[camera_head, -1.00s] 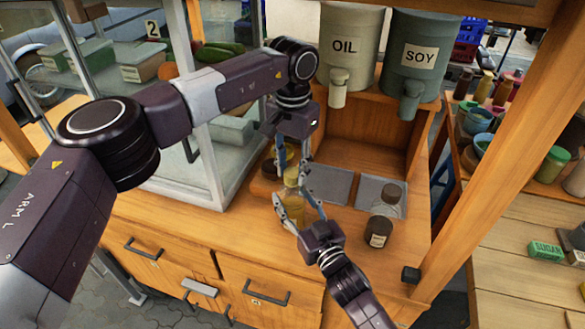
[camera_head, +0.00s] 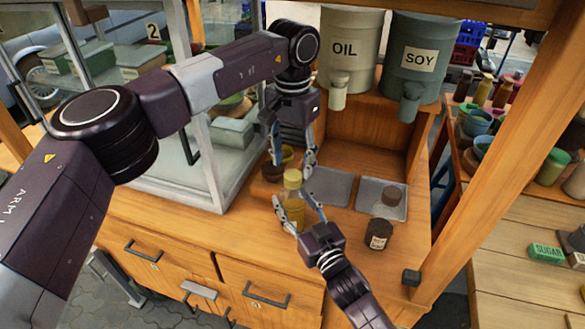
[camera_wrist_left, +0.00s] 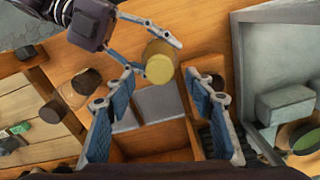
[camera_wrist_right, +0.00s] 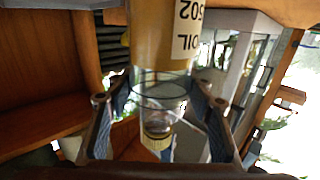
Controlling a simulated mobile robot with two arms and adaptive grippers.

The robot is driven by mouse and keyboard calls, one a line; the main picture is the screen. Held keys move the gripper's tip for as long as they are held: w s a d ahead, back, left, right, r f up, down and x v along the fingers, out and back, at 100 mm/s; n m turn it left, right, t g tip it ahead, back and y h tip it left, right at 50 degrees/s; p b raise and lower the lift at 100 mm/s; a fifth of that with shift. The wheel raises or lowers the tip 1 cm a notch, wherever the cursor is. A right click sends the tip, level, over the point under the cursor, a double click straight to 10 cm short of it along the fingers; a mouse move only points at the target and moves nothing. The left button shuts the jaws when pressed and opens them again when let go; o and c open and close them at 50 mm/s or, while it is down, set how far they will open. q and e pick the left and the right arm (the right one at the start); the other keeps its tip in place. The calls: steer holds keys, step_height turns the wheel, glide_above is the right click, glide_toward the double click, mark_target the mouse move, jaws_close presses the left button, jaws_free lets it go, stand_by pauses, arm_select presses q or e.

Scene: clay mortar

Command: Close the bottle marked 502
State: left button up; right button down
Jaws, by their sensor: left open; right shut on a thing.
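My right gripper (camera_head: 291,198) is shut around the bottle's body. My left gripper (camera_head: 293,161) is open above the cap, pointing down. In the left wrist view the cap (camera_wrist_left: 160,69) lies beyond and between its spread fingers, apart from them. How tightly the cap sits cannot be told.
A dark jar (camera_head: 378,235) stands to the right, and a brown lidded item (camera_head: 391,195) is at the grey tray (camera_head: 367,204). Another dark jar (camera_head: 272,173) is behind the left fingers. The oil (camera_head: 349,50) and soy (camera_head: 415,57) dispensers stand at the back.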

arm_select(q)
steer(key=shift+r, duration=0.65)
steer(key=shift+c, duration=0.3)
